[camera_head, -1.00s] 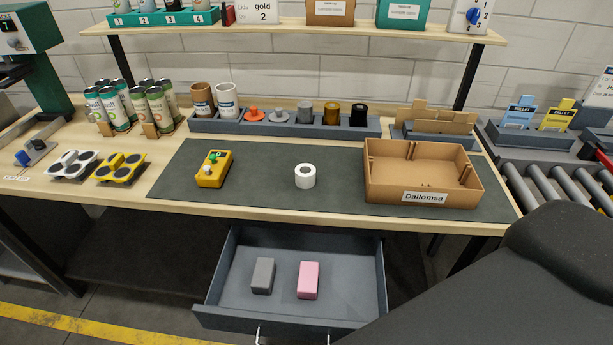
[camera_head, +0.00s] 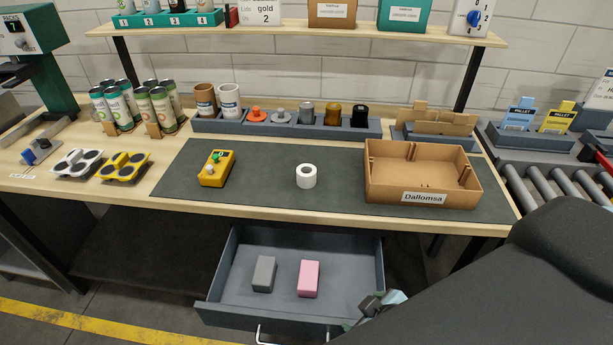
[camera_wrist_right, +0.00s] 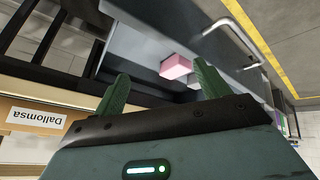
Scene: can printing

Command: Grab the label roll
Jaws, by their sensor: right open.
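The white label roll (camera_head: 306,176) stands upright on the dark mat (camera_head: 270,190) in the middle of the bench, between a yellow device and a cardboard box. My right gripper (camera_head: 382,302) shows at the front right corner of the open drawer, below the bench top and well apart from the roll. In the right wrist view its two green fingers (camera_wrist_right: 158,88) are spread and empty, with the drawer beyond them. The label roll is not in the right wrist view. My left gripper is in neither view.
The open drawer (camera_head: 330,255) holds a grey block (camera_head: 264,273) and a pink block (camera_head: 308,278). The cardboard box (camera_head: 385,195) marked Dallomsa stands right of the roll. The yellow device (camera_head: 216,168) is left of it. The mat around the roll is clear.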

